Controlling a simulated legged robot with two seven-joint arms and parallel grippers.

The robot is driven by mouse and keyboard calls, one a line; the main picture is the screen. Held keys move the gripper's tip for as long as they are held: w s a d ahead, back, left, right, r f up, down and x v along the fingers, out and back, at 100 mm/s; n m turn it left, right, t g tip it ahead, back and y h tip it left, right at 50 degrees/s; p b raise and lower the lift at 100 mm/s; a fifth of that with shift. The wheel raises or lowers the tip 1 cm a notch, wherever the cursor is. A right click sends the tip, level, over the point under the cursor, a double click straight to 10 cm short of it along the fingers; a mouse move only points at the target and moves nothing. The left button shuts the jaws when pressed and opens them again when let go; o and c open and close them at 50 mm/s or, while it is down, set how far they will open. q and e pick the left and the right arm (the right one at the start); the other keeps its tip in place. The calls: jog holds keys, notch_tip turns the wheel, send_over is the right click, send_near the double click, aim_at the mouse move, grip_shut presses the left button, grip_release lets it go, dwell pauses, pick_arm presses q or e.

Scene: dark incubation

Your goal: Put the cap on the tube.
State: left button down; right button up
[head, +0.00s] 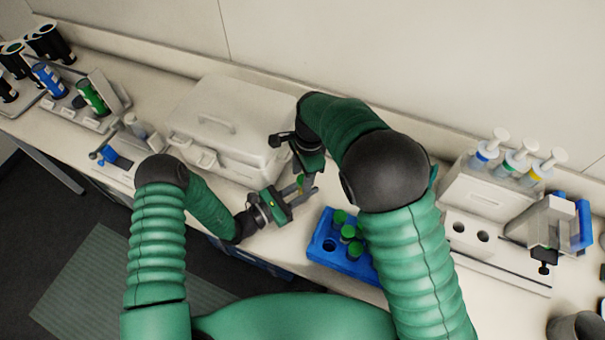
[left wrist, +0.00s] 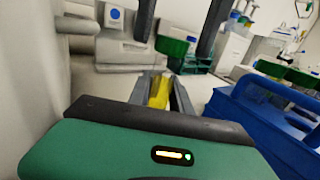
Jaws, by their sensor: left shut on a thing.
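My left gripper (head: 300,188) is shut on a tube with yellow contents (left wrist: 159,92), which stands between its fingers in the left wrist view. My right gripper (head: 312,172) is just above it, pointing down. In the left wrist view two dark fingers of the right gripper (left wrist: 178,32) hang above the tube, with a green cap (left wrist: 173,45) between or just behind them. The cap appears above the tube and slightly to its right. I cannot tell whether the fingers touch the cap.
A blue rack (head: 325,256) with several green-capped tubes stands right of my left gripper. A white lidded box (head: 235,115) is behind. A holder with pipette-like tools (head: 487,195) is at the right. Tube racks (head: 110,115) stand at the far left.

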jog(key=shift+r, duration=0.1)
notch_tip(320, 180, up, 4)
jog(key=shift+r, duration=0.2)
dwell(0.4)
jog(key=shift+c, duration=0.3)
